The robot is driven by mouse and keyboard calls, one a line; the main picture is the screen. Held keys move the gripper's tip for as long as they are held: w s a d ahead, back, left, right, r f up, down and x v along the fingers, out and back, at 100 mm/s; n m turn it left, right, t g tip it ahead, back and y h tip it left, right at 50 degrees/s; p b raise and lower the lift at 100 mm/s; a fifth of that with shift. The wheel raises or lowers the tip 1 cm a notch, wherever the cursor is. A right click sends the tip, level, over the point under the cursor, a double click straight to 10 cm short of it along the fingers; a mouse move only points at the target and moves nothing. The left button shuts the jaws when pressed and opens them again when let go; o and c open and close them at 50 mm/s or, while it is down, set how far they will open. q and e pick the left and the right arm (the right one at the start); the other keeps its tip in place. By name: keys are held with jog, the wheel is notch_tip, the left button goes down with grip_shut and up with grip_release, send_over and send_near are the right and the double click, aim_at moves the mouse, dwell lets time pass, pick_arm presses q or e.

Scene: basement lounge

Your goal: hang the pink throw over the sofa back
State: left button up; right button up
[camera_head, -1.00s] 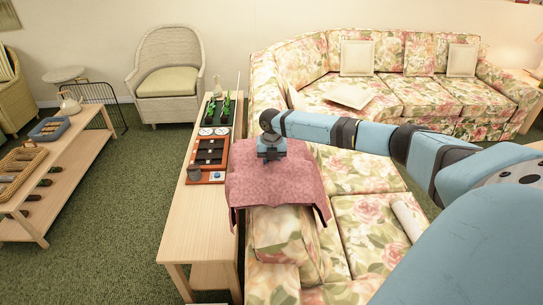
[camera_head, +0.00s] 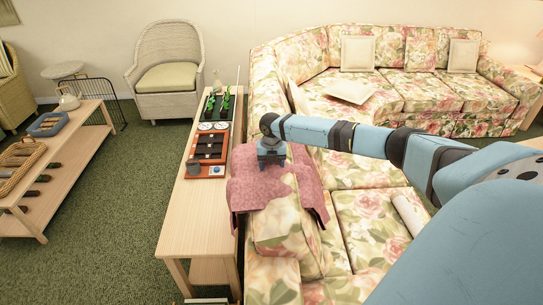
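The pink throw (camera_head: 244,185) lies draped over the back of the near arm of the floral sofa (camera_head: 372,205). One part hangs on the side toward the wooden console table (camera_head: 178,235), another on the seat side. Between them a floral pillow or padded part (camera_head: 280,225) shows bare. My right gripper (camera_head: 271,158) is over the far part of the throw, pointing down, at or just above the cloth. Its fingertips are hidden from above, so I cannot tell whether they grip cloth. My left gripper is out of view.
A brown game tray (camera_head: 208,152) and a dark planter tray (camera_head: 219,108) stand on the console close to the throw. A wicker chair (camera_head: 166,75) is behind. A rolled cream cloth or bolster (camera_head: 408,214) lies on the seat. Green carpet is free left of the console.

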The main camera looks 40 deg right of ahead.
jog(key=shift+r, duration=0.45)
notch_tip(320, 180, up, 13)
jog(key=shift+f, duration=0.1)
dwell(0.6)
